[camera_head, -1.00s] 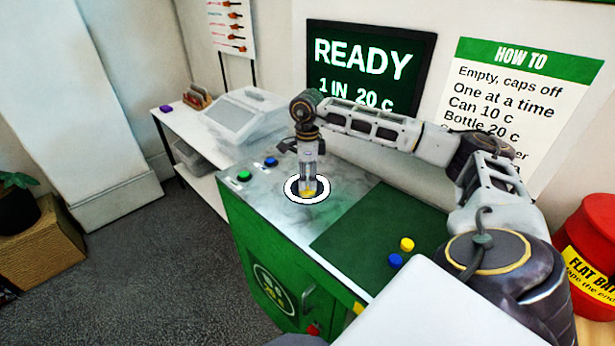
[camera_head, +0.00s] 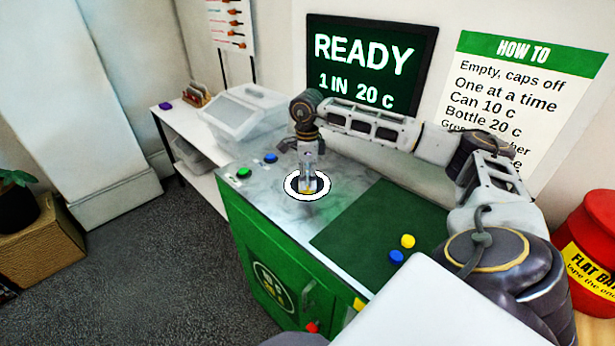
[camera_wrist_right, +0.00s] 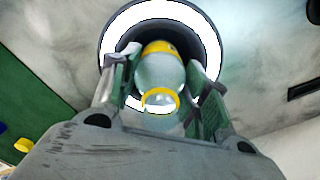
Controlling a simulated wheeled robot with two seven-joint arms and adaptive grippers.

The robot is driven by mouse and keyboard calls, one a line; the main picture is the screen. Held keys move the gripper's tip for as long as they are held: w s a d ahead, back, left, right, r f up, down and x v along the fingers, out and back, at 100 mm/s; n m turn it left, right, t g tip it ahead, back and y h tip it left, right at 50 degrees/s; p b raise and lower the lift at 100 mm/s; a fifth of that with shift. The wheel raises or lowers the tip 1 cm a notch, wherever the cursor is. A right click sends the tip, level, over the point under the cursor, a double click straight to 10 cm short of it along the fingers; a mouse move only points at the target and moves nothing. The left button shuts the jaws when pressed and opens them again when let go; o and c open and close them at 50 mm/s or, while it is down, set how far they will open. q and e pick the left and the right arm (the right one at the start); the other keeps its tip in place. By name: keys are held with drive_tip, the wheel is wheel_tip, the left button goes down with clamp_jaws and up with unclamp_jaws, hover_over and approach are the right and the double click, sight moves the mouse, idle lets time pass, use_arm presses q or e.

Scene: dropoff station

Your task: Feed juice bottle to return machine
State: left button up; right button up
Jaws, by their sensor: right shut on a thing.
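The juice bottle, clear with yellow parts, shows in the right wrist view (camera_wrist_right: 162,72) between the two fingers of my right gripper (camera_wrist_right: 160,88). It is lined up with the white-ringed round opening of the return machine (camera_head: 293,192). In the head view my right gripper (camera_head: 310,165) points down over that opening (camera_head: 290,187), shut on the bottle. A yellow part shows inside the ring; how deep the bottle sits is hidden. My left gripper is not in view.
A screen (camera_head: 371,65) reads READY, 1 IN 20 c. A green button (camera_head: 244,173) and a blue button (camera_head: 270,158) are on the machine top. Yellow (camera_head: 407,241) and blue (camera_head: 396,257) caps lie on the green mat (camera_head: 350,235). A red bin (camera_head: 597,225) stands at right.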

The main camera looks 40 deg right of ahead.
drive_tip(key=o, duration=1.2)
drive_tip(key=shift+o, duration=0.2)
drive_tip(key=shift+r, duration=0.15)
wheel_tip(320, 180, up, 7)
drive_tip(key=p, duration=0.4)
drive_tip(key=shift+r+p, duration=0.15)
drive_tip(key=shift+p, duration=0.25)
idle(0.5)
drive_tip(key=shift+a, duration=0.1)
idle(0.8)
